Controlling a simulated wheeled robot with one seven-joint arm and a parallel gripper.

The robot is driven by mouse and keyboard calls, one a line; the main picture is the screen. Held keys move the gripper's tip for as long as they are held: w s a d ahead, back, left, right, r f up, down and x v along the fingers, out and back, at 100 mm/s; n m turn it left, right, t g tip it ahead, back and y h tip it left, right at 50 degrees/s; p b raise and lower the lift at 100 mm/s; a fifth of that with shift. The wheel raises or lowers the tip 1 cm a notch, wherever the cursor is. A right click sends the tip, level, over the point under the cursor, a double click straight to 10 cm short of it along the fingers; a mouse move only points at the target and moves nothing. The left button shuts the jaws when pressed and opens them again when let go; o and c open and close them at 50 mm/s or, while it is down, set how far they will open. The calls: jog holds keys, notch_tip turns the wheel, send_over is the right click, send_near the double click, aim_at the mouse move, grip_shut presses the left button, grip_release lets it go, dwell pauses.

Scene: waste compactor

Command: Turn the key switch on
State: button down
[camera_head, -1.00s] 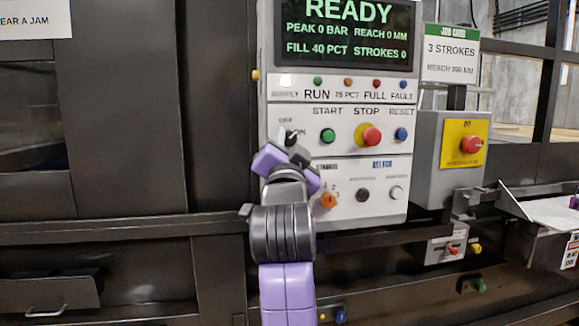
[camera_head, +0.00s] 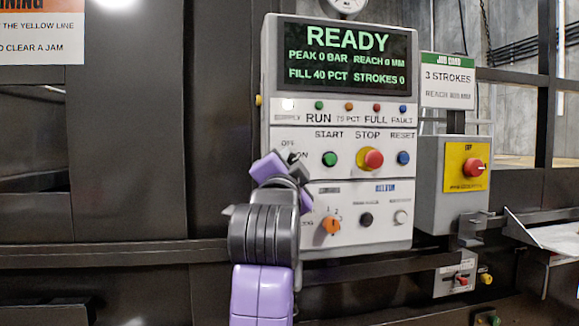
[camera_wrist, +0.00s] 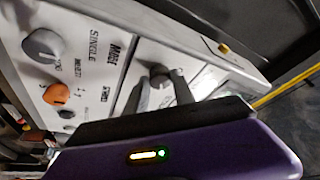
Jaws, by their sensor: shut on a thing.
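The key switch (camera_head: 291,157), with OFF and ON marked beside it, is at the left of the control panel's button row. My gripper (camera_head: 289,160) is at the switch and hides most of it in the head view. In the wrist view my gripper (camera_wrist: 158,82) has its grey fingers on both sides of the small dark key (camera_wrist: 159,73), shut on it. The key's exact angle is hard to tell. The white supply lamp (camera_head: 288,104) above the switch looks bright. The screen (camera_head: 346,58) reads READY, with 0 strokes.
Right of the key are the green START (camera_head: 330,159), red STOP (camera_head: 373,159) and blue RESET (camera_head: 403,158) buttons. An orange selector (camera_head: 330,226) sits close below my gripper. A box with a red knob (camera_head: 475,167) stands at the right.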

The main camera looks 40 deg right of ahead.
jog(key=c, duration=1.1)
grip_release()
jog(key=shift+o, duration=0.2)
jog(key=b+v, duration=0.1)
jog(key=v, duration=0.6)
jog(key=shift+s+a, duration=0.25)
jog(key=shift+f, duration=0.15)
